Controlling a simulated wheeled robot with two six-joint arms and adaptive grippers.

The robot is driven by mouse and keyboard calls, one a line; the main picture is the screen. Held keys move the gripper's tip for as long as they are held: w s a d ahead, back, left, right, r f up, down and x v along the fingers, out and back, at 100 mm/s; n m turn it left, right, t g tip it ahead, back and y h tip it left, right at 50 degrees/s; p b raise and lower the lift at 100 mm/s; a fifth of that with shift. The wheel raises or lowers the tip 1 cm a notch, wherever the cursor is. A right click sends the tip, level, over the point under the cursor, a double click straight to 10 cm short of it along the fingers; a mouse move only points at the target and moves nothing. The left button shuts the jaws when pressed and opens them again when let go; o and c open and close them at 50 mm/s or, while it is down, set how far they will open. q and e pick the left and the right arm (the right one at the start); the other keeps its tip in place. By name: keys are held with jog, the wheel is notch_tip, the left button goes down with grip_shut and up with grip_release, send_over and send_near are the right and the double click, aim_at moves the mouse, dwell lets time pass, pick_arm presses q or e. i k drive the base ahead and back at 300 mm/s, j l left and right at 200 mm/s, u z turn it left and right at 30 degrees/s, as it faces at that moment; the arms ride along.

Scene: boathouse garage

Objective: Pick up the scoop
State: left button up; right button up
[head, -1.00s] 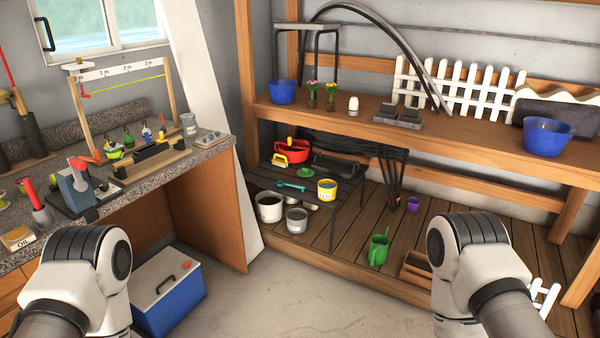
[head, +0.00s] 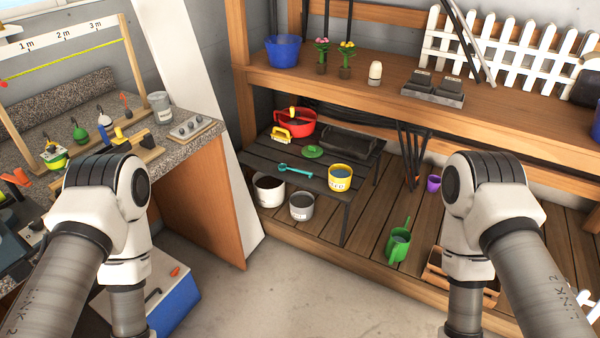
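A small teal tool with a long handle (head: 296,170), which looks like the scoop, lies flat on the low dark slatted table (head: 262,160) under the wooden shelf. It lies left of a yellow pot (head: 342,181) and in front of a green round piece (head: 312,151). It is too small to make out its exact shape. My two arms show at the lower left and lower right, well short of the table. Both of my grippers are out of view, so what they hold is hidden.
A red basin (head: 291,131) and a yellow-handled brush (head: 281,135) stand behind the teal tool. White (head: 268,191) and grey (head: 301,206) buckets stand below the table's front. A green watering can (head: 398,244) is to the right. A blue cooler (head: 176,304) stands front left; open floor lies between.

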aim_at(282, 167)
jog(key=z, duration=1.4)
jog(key=u, duration=1.4)
jog(key=i+j+z, duration=0.15)
jog(key=i+z, duration=0.15)
jog(key=z, duration=0.15)
jog(key=i+j+z, duration=0.2)
jog(key=z, duration=0.25)
jog(key=i+j+z, duration=0.25)
jog(key=z, duration=0.2)
jog(key=i+j, duration=0.25)
jog(key=j, duration=0.15)
jog(key=i+j, duration=0.2)
jog(key=j, duration=0.15)
jog(key=i+j, duration=0.25)
jog(key=j, duration=0.15)
jog(key=i+j+z, duration=0.1)
jog(key=j, duration=0.3)
jog(key=i, duration=0.1)
